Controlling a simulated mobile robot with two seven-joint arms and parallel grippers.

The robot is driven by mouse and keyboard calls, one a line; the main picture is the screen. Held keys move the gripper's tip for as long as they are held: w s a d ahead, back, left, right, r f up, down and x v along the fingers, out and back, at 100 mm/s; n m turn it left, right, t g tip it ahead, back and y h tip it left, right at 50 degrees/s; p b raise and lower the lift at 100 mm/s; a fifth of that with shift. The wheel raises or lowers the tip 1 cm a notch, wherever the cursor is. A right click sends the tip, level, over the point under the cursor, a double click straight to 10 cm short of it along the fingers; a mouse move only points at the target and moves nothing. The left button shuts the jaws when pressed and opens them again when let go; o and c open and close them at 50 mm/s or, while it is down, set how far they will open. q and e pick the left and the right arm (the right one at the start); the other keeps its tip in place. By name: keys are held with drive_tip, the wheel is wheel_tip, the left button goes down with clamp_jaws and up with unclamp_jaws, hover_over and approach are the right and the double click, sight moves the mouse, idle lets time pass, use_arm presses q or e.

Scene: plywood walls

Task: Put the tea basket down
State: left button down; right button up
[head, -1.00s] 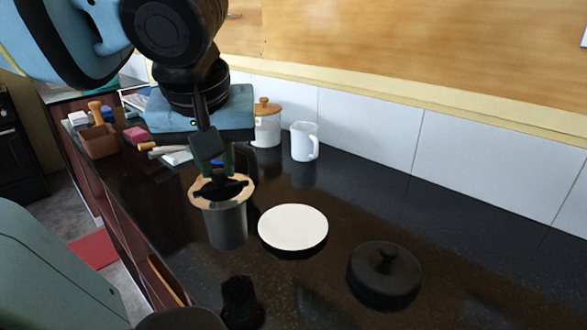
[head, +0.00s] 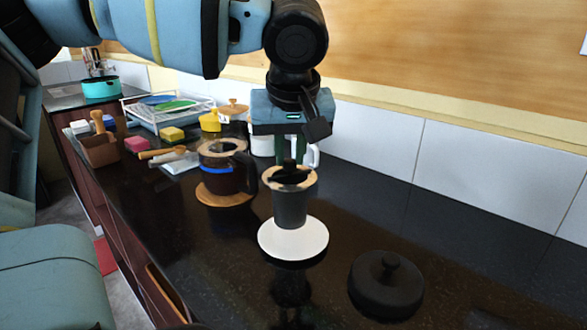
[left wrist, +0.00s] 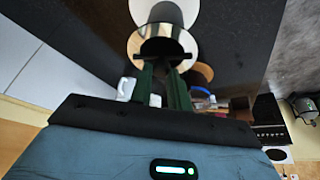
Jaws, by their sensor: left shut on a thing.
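The tea basket (head: 293,206) is a dark grey cup with a pale wooden rim and a black bar across its top. My left gripper (head: 291,164) points down and is shut on the bar. In the left wrist view the gripper (left wrist: 164,72) grips the bar of the basket (left wrist: 165,14). The basket is upright over the round white saucer (head: 293,247); I cannot tell whether its base touches. The saucer also shows in the left wrist view (left wrist: 137,10). My right gripper is not in view.
A teapot (head: 222,172) with a black handle stands on a wooden coaster (head: 222,199) to the left. A black lid (head: 386,286) lies at the front right. A white mug is partly hidden behind the gripper.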

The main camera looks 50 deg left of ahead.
sight(294, 166)
use_arm(q)
drive_tip(key=shift+w, duration=0.3)
wheel_tip(294, 166, down, 3)
drive_tip(key=shift+w+f, duration=0.1)
drive_tip(key=shift+f, duration=0.2)
drive_tip(key=shift+f+b, duration=0.2)
drive_tip(key=shift+b, duration=0.1)
drive_tip(key=c, duration=1.3)
unclamp_jaws()
drive_tip(key=shift+r, duration=0.1)
